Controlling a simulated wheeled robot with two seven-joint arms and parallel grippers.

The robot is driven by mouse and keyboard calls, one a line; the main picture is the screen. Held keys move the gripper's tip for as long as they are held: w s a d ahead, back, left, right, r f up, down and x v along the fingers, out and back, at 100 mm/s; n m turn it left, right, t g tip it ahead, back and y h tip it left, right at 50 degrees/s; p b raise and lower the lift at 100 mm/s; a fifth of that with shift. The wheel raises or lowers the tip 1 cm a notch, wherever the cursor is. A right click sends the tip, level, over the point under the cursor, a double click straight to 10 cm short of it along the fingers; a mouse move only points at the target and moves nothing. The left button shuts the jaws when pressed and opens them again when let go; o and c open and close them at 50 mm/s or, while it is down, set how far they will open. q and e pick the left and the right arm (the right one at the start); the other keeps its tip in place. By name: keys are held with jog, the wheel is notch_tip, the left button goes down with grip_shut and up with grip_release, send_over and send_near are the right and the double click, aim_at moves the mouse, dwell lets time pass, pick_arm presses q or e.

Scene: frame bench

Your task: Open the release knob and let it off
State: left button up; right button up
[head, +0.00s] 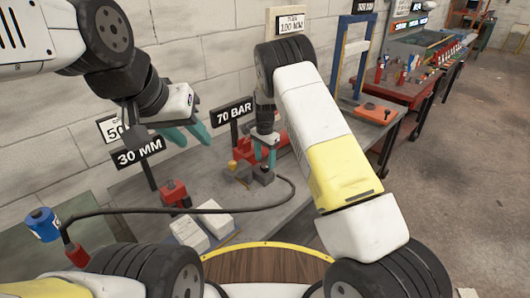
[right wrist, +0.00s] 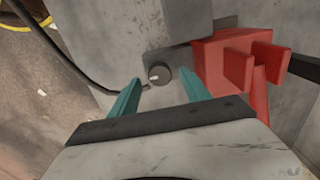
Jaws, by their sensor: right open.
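The knob (right wrist: 159,76) is dark and round with a pale centre. In the right wrist view it sits on a small grey block, between and just beyond my right fingertips. My right gripper (right wrist: 161,81) is open with teal fingers, one on each side of the knob; I cannot tell whether they touch it. In the head view my right gripper (head: 265,156) points down over a small dark block (head: 263,175) on the bench, and its fingers partly hide the knob. My left gripper (head: 188,134) is open and empty, held above the bench to the left.
A red part (right wrist: 222,62) stands close to the right of the knob. A black hose (head: 150,209) runs across the bench to the dark block. A 70 BAR sign (head: 233,113), a 30 MM sign (head: 139,151), a small red jack (head: 174,193) and white blocks (head: 189,232) stand nearby.

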jog(key=shift+f, duration=1.15)
jog(key=shift+c, duration=0.2)
grip_shut()
